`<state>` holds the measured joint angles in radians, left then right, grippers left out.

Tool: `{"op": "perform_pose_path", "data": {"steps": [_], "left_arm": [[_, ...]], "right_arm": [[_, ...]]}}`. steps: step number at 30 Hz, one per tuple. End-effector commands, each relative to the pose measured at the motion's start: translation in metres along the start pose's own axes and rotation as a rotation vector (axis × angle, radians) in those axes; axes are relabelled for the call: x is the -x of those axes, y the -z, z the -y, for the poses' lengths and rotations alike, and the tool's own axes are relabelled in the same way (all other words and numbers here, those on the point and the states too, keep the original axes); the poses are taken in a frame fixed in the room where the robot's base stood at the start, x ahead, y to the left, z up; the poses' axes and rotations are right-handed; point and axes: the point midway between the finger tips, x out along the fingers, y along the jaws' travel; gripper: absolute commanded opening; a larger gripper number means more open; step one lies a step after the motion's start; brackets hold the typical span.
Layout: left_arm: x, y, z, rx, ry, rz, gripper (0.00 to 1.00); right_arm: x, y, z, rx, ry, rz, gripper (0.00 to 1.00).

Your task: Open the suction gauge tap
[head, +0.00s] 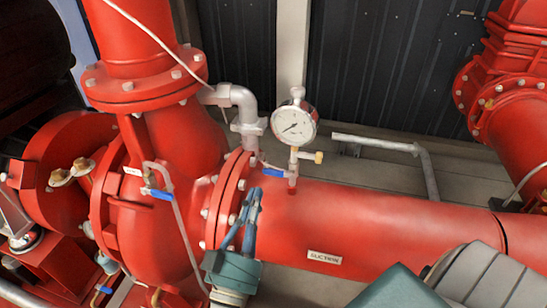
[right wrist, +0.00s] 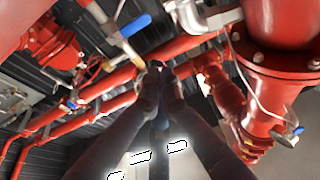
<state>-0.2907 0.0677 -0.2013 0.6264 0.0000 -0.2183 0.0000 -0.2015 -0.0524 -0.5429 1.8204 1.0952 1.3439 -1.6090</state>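The suction gauge (head: 295,124) stands on a thin riser from the red suction pipe (head: 370,228). Its tap has a blue lever (head: 273,173) that lies roughly crosswise to the riser and points left. The blue lever (right wrist: 135,26) also shows in the right wrist view, above and left of the fingertips. My right gripper (head: 253,194) is just below and left of the lever's free end in the head view, apart from it. Its fingertips (right wrist: 158,68) are together with nothing seen between them. My left gripper is not in view.
A bolted flange (head: 224,200) is close to my right gripper on the left. A second blue lever (head: 158,193) sits on the pump casing. A brass fitting (head: 318,157) juts right from the riser. A grey pipe rail (head: 375,143) runs behind.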

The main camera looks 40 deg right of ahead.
Motion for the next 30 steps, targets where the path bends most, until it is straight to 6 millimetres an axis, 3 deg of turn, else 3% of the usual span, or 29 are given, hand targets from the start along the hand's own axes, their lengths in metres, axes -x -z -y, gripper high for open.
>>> {"op": "perform_pose_path", "data": {"steps": [5,12,16,20,30], "left_arm": [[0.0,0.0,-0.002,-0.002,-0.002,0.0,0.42],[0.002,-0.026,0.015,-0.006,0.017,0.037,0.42],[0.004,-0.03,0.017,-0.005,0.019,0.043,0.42],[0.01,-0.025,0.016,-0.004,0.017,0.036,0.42],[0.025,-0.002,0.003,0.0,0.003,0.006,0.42]], "right_arm": [[0.0,0.001,-0.002,0.0,-0.009,0.006,0.0],[-0.001,0.001,-0.002,0.0,-0.008,0.005,0.0],[-0.009,0.002,-0.002,-0.001,-0.008,0.003,0.0],[-0.029,0.004,-0.002,-0.002,-0.009,-0.001,0.0],[-0.102,0.004,-0.003,0.0,-0.008,-0.001,0.0]]}}
